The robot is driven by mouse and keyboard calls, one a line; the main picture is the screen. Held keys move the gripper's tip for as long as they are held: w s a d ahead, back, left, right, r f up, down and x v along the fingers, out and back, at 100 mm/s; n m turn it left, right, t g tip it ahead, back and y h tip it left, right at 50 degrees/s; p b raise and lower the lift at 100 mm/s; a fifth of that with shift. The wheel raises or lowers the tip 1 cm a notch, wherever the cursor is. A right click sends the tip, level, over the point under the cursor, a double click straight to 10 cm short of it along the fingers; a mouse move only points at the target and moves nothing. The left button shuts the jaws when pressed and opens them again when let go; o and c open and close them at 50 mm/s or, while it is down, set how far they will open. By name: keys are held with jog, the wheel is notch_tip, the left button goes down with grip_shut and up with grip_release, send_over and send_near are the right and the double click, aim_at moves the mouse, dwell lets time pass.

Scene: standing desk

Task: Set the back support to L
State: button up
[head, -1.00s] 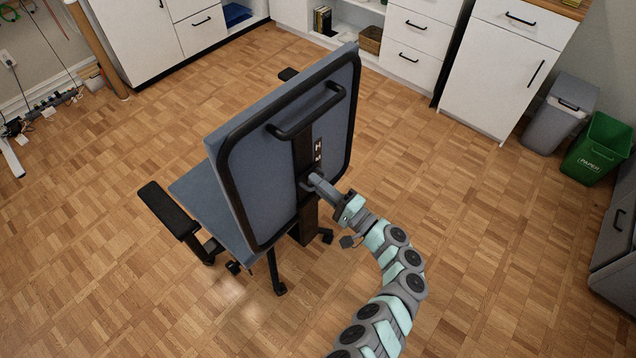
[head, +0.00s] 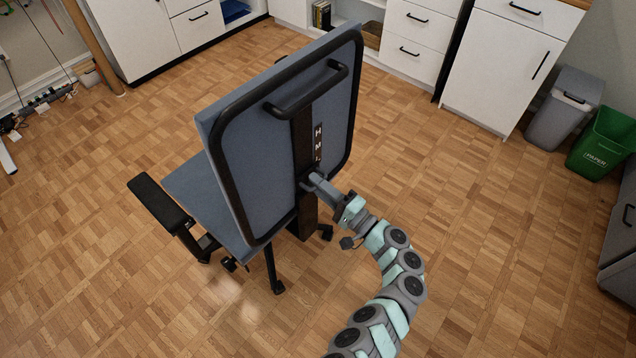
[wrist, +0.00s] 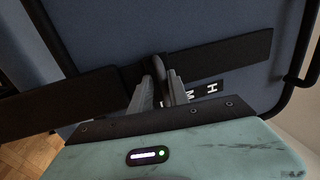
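The blue-grey back support (head: 265,150) of the chair stands upright in a black frame, its rear side facing me in the head view. In the wrist view the label (wrist: 196,92) is partly hidden by a finger. My gripper (head: 314,181) is at the bar just below the L. In the wrist view my gripper (wrist: 166,88) has its grey fingers close on either side of a dark rounded knob (wrist: 168,86). Its exact contact is partly hidden.
A black handle (head: 308,103) crosses the upper back support. The armrest (head: 160,203) and seat (head: 199,200) are to the left. White cabinets (head: 500,70), a grey bin (head: 565,105) and a green bin (head: 602,143) stand behind.

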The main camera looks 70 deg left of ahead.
jog(key=o, duration=0.3)
jog(key=shift+s, duration=0.1)
jog(key=v, duration=1.1)
jog(key=shift+p, duration=0.35)
jog(key=shift+a, duration=0.1)
